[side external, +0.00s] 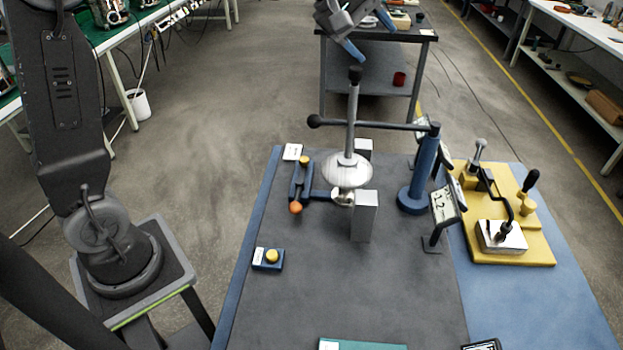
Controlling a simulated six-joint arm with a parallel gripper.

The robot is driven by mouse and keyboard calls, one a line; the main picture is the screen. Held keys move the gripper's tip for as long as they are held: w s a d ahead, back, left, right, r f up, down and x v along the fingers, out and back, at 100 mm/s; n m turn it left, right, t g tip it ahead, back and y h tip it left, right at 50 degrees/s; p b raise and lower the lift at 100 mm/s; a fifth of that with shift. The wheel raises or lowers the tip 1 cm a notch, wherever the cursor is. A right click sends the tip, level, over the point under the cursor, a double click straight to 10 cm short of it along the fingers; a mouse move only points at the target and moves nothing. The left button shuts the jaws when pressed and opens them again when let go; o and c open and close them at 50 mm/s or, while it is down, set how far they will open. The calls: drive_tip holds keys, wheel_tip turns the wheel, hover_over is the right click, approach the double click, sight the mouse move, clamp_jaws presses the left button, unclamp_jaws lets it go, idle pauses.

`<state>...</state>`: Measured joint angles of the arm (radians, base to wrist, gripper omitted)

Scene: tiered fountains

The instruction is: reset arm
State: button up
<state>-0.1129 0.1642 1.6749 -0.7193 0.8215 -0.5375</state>
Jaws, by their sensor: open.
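A black horizontal arm (372,126) with a ball at its left end reaches left from the top of a blue post (419,172). It passes close to an upright silver rod (352,112) with a dark knob on top and a pale round disc (346,170) near its foot. I cannot tell which part is the reset arm. My gripper (369,34) is at the top edge, partly cut off. Its blue-tipped fingers are apart, with nothing seen between them. The left fingertip is just above the rod's knob; I cannot tell whether they touch.
A metal block (364,216) and a blue bracket with an orange ball (296,208) stand beside the disc. A small blue button box (268,258) is at front left. A yellow clamp fixture (535,246) is at right.

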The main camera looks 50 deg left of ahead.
drive_tip(key=s+d+r+m+y, duration=0.2)
drive_tip(key=s+m, duration=0.4)
drive_tip(key=s, duration=0.6)
drive_tip(key=s+a+f+m+y, duration=0.1)
drive_tip(key=s+f+m, duration=0.2)
drive_tip(key=s, duration=0.6)
drive_tip(key=s+a+f+m+g+y, duration=0.1)
drive_tip(key=s+a+f+m+y, duration=0.1)
drive_tip(key=s+f, duration=0.6)
drive_tip(key=shift+s+a+m+g, duration=0.2)
drive_tip(key=shift+s+m+g, duration=0.1)
drive_tip(key=shift+s+m, duration=0.15)
